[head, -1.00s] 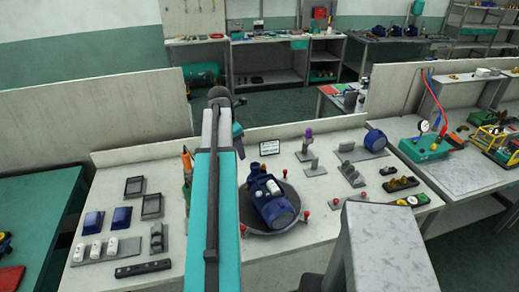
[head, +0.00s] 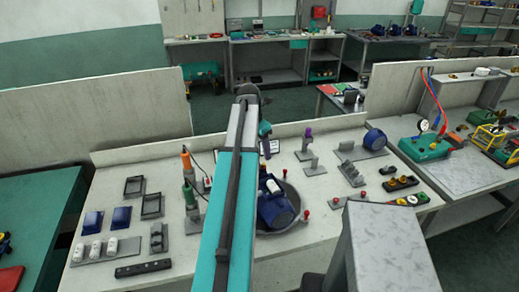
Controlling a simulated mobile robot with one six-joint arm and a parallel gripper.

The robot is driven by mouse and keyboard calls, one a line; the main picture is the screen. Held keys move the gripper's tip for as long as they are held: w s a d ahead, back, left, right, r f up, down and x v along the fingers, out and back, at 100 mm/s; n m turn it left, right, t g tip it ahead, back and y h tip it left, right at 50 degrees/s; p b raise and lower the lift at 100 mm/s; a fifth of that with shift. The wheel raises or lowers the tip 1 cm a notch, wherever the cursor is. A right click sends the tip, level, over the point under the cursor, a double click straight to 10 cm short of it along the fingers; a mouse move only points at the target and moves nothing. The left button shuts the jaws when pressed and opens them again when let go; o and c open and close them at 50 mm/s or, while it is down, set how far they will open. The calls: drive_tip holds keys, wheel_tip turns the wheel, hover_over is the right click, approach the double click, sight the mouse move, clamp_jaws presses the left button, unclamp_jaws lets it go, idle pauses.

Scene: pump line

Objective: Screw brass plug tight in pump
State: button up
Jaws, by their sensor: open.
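The blue pump (head: 276,205) sits on a round dark turntable (head: 290,224) in the middle of the bench, its left part hidden behind my arm. No plug port can be made out on it. Small brass-coloured pieces sit in a black holder (head: 401,183) at the right; which one is the brass plug I cannot tell. My gripper (head: 266,148) shows small and dark past the end of my arm, above the bench behind the pump. It is open, and I see nothing held in it.
Red knobs (head: 307,215) stand around the turntable. An orange-and-green tool (head: 187,175) stands left of my arm. Grey stands (head: 312,167) and a blue motor-like part (head: 375,139) are at the back right. Black trays (head: 134,186) and blue blocks lie left. A low back panel edges the bench.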

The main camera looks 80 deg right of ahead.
sight(263, 164)
drive_tip(key=shift+s+d+f+b, duration=0.15)
drive_tip(key=shift+f+b, duration=0.6)
drive_tip(key=shift+f, duration=0.2)
drive_tip(key=shift+s+d+f+b, duration=0.1)
drive_tip(key=shift+f+b, duration=0.6)
drive_tip(key=shift+f, duration=0.25)
drive_tip(key=shift+d+f, duration=0.1)
drive_tip(key=shift+f, duration=0.4)
drive_tip(key=shift+p, duration=0.45)
drive_tip(key=shift+s+d+f, duration=0.15)
drive_tip(key=shift+f, duration=0.8)
idle(0.8)
clamp_jaws()
drive_tip(key=c, duration=0.6)
unclamp_jaws()
